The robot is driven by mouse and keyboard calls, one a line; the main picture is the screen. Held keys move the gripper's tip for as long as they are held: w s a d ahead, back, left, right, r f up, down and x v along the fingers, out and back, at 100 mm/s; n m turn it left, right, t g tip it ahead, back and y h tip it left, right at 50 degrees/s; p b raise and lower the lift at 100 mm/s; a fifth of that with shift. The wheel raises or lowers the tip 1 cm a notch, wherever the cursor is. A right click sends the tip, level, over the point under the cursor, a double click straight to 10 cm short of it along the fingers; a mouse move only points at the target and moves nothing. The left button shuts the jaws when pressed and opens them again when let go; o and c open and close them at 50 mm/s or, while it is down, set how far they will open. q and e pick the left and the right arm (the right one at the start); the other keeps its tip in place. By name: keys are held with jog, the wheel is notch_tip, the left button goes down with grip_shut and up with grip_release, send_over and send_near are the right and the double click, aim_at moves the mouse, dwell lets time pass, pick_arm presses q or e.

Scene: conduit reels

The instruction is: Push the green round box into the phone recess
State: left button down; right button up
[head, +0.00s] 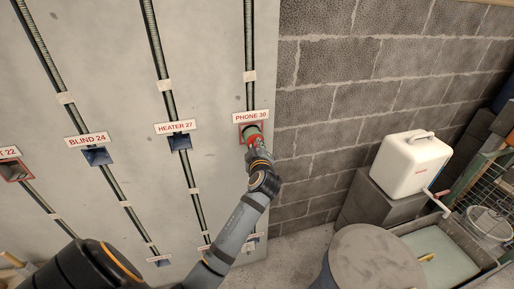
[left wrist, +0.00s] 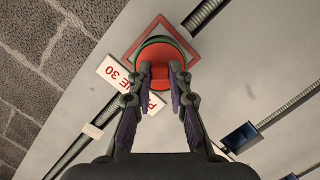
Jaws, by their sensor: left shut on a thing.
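The green round box (head: 251,129) has a green rim and a red face with a raised red tab. It is at the phone recess, a square opening with a red frame (head: 240,133) under the PHONE 30 label (head: 250,116). My left gripper (head: 254,142) is shut on the box's tab. In the left wrist view the fingers (left wrist: 160,78) grip the red tab, and the green rim (left wrist: 143,48) lies inside the outline of the red frame (left wrist: 132,47). I cannot tell how deep the box sits; its back is hidden. My right gripper is not in view.
Other recesses with labels, HEATER 27 (head: 175,127) and BLIND 24 (head: 87,140), lie to the left on the grey panel with vertical conduits. A block wall (head: 340,90) is on the right. A white canister (head: 410,165) and a round grey top (head: 375,258) stand lower right.

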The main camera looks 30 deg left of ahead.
aim_at(253, 140)
pick_arm(q)
jog(key=shift+b, duration=0.35)
dwell(0.3)
jog(key=shift+w+a+b, duration=0.9)
jog(key=shift+w+a, duration=0.8)
jog(key=shift+a, duration=0.25)
dwell(2.2)
jog(key=shift+w+a, duration=0.15)
jog(key=shift+r, duration=0.2)
dwell(0.3)
jog(key=c, duration=1.6)
grip_release()
jog(key=shift+c, duration=0.2)
jog(key=o, duration=0.5)
jog(key=shift+w+a+f, duration=0.15)
jog(key=shift+a+f, duration=0.05)
jog(key=shift+c, duration=0.2)
jog(key=shift+o, duration=1.2)
jog(key=shift+d, duration=0.1)
